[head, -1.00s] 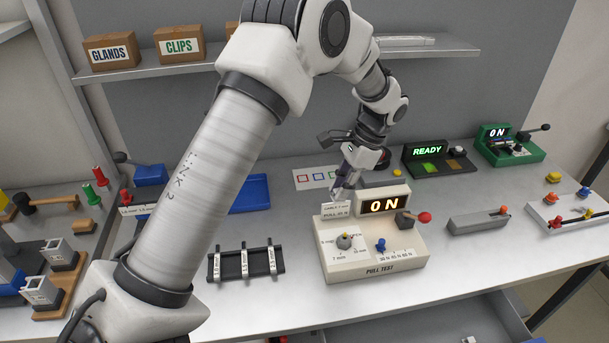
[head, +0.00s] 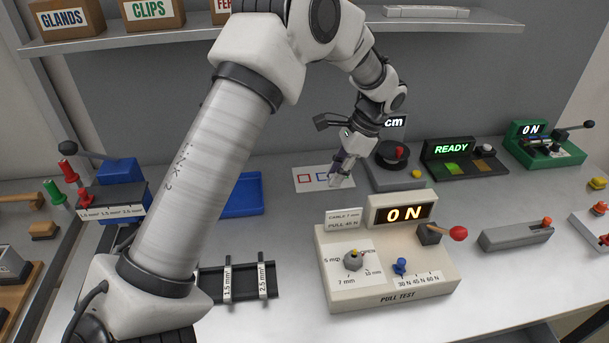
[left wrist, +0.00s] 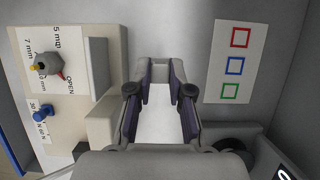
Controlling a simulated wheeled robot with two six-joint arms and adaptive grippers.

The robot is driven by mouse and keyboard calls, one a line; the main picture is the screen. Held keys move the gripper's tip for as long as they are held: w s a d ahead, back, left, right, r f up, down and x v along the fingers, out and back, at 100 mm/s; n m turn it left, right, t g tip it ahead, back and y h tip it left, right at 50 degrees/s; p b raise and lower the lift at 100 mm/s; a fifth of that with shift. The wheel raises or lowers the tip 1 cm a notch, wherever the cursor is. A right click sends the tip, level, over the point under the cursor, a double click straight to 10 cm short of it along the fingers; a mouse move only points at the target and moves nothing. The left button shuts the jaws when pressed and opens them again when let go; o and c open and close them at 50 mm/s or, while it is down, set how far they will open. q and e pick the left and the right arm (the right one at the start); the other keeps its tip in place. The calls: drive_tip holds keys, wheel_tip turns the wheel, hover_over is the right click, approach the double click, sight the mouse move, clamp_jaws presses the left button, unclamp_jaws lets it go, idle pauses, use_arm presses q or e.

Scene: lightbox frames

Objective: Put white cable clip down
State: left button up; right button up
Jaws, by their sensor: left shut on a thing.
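My left gripper (head: 338,182) is just above the table, at the right part of the white card with coloured square outlines (head: 308,186). The left wrist view shows its two fingers (left wrist: 160,72) close to the table, with the card (left wrist: 232,100) beside them on the right, its red, blue and green squares empty. The gripper is shut on a small pale thing, taken to be the white cable clip (left wrist: 160,66). The clip hardly stands out from the white table, and its outline is unclear. My right gripper is not in view.
The pull test box (head: 385,285), showing ON, stands in front of the gripper. A grey device with a black round top (head: 392,175) stands close on the right. A blue tray (head: 243,197) lies to the left, with a black rack (head: 240,283) nearer.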

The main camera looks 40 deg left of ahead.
use_arm(q)
drive_tip(key=f+b, duration=0.1)
drive_tip(key=f, duration=0.2)
drive_tip(key=f+b, duration=0.1)
drive_tip(key=f, duration=0.1)
drive_tip(key=shift+w+a+f+b, duration=0.1)
drive_tip(key=shift+w+f+b, duration=0.15)
drive_tip(key=shift+f+b, duration=0.1)
drive_tip(key=shift+w+a+f, duration=0.1)
drive_tip(key=shift+a+f, duration=0.1)
drive_tip(key=shift+f, duration=0.1)
drive_tip(key=p, duration=0.3)
hover_over(301, 178)
drive_tip(key=d, duration=0.1)
drive_tip(key=shift+w+d+f, duration=0.2)
drive_tip(key=shift+w+f, duration=0.25)
drive_tip(key=shift+f, duration=0.05)
drive_tip(key=shift+a+f, duration=0.2)
wheel_tip(301, 178, down, 2)
drive_tip(key=shift+f+p, duration=0.25)
drive_tip(key=shift+p, duration=0.05)
drive_tip(key=shift+f, duration=0.35)
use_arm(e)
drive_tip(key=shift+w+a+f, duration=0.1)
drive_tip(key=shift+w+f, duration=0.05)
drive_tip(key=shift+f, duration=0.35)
use_arm(q)
drive_tip(key=o, duration=0.8)
drive_tip(key=shift+f, duration=0.1)
drive_tip(key=shift+c, duration=0.2)
